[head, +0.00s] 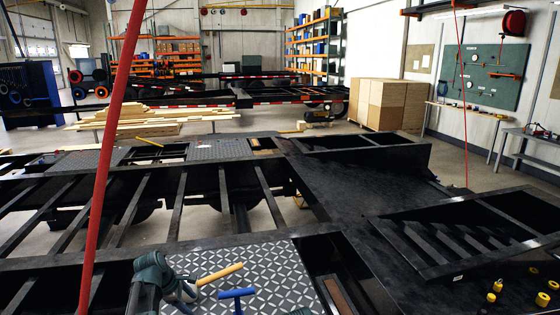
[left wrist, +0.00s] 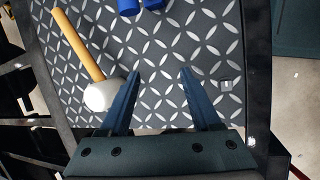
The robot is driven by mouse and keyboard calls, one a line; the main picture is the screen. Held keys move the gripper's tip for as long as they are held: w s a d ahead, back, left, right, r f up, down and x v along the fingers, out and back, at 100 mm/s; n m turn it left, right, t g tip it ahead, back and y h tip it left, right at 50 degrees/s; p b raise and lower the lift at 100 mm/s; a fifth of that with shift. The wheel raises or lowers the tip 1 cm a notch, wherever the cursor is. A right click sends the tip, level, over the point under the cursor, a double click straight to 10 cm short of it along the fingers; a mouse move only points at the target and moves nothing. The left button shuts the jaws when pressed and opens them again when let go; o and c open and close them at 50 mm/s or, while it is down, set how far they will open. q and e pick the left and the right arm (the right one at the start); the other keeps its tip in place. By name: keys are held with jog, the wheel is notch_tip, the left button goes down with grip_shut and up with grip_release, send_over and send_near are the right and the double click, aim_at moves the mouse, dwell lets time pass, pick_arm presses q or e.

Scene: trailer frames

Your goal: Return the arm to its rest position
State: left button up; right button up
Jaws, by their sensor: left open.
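My left arm comes in at the lower left of the head view. Its gripper (head: 180,292) is low over a diamond-patterned plate (head: 280,262) set in the black trailer frame. In the left wrist view the two blue fingers of this gripper (left wrist: 158,74) stand apart with nothing between them. A mallet (head: 221,273) with a wooden handle and pale head lies on the plate beside the gripper; in the left wrist view its head (left wrist: 98,95) is left of the fingers, apart from them. I see no right gripper.
A blue T-shaped tool (head: 237,294) lies on the plate near the mallet. A red pole (head: 110,130) rises at the left. Several yellow pieces (head: 542,299) stand on the frame at lower right. Open gaps lie between the frame's crossbars. The air above the plate is clear.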

pick_arm(q)
jog(key=s+d+f+m+g+y+b, duration=0.1)
jog(key=s+d+m+y, duration=0.1)
jog(key=s+d+m, duration=0.9)
jog(key=s+d+f+m+g+y, duration=0.2)
jog(key=s+d+m, duration=0.9)
jog(key=s, duration=0.2)
jog(key=shift+d+f+m+g+b, duration=0.2)
jog(key=shift+m+g+b, duration=0.1)
jog(key=shift+m+b, duration=0.1)
